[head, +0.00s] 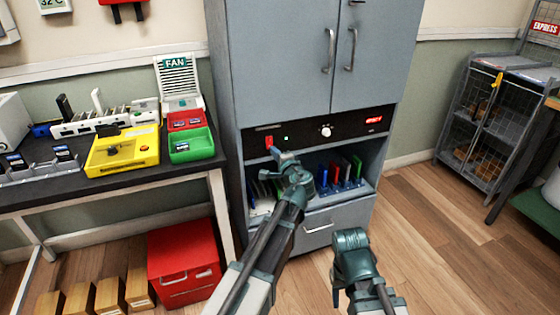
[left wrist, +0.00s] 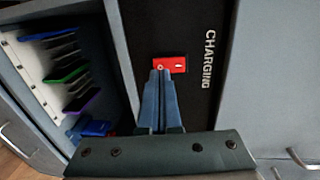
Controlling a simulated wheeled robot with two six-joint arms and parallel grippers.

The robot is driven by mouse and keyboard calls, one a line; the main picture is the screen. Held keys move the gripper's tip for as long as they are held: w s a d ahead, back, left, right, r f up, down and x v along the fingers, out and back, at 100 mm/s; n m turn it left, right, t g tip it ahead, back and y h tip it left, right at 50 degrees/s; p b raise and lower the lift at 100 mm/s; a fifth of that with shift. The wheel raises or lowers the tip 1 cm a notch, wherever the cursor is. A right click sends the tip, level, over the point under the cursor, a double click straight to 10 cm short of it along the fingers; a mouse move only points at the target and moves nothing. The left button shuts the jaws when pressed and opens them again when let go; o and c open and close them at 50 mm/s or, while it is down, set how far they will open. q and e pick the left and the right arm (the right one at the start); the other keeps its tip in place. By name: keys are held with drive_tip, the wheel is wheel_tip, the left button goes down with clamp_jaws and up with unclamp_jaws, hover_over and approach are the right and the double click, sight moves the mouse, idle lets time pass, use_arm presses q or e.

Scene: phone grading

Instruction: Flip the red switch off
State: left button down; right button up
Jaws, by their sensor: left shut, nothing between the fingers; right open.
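The red switch (head: 269,142) is on the black control panel (head: 352,133) of the grey cabinet in the head view. It also shows in the left wrist view (left wrist: 176,63), near the white word CHARGING. My left gripper (head: 276,153) is shut and empty. Its fingertips (left wrist: 160,72) are right in front of the switch and overlap its edge in the left wrist view; I cannot tell whether they touch it. The switch's position is too small to tell. My right gripper (head: 350,238) is lower, in front of the cabinet, and open, away from the switch.
A table with yellow (head: 140,146), red and green (head: 196,147) trays stands at left.

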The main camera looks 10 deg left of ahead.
use_arm(q)
drive_tip(key=shift+x, duration=0.9)
use_arm(e)
drive_tip(key=shift+f, duration=0.1)
